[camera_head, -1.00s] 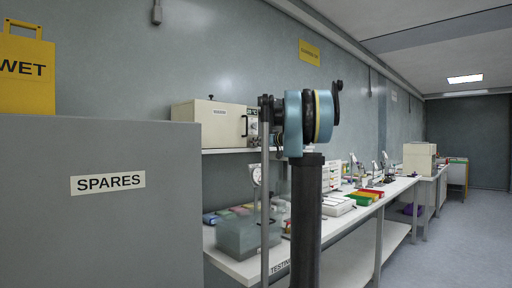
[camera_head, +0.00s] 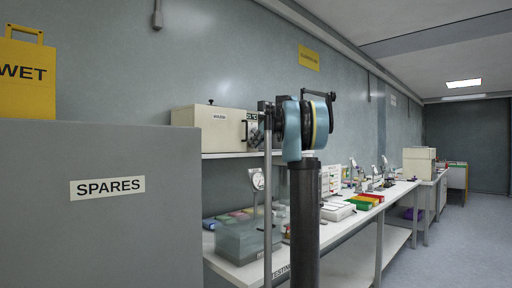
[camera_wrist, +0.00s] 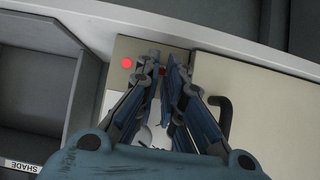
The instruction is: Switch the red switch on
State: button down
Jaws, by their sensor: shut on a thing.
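A cream box (camera_head: 212,126) with a dark handle stands on a wall shelf in the head view. In the wrist view its panel (camera_wrist: 126,48) carries a round bright red light or button (camera_wrist: 127,62). A small dark red piece, which looks like the red switch (camera_wrist: 162,71), shows between my fingertips. My gripper (camera_wrist: 165,70) is at the panel with its fingers closed in on that piece, to the right of the round red spot. The fingers cover most of the switch, so its position cannot be told. In the head view my arm hides part of the panel.
The dark handle (camera_wrist: 224,115) stands out close to the right of my fingers. A grey SPARES cabinet (camera_head: 95,220) fills the left of the head view. Below the shelf, a long bench (camera_head: 245,271) holds a translucent bin (camera_head: 245,240) and other items. The floor at right is clear.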

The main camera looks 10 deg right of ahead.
jog(key=shift+w+d, duration=0.15)
jog(key=c, duration=1.7)
grip_release()
jog(key=v, duration=1.2)
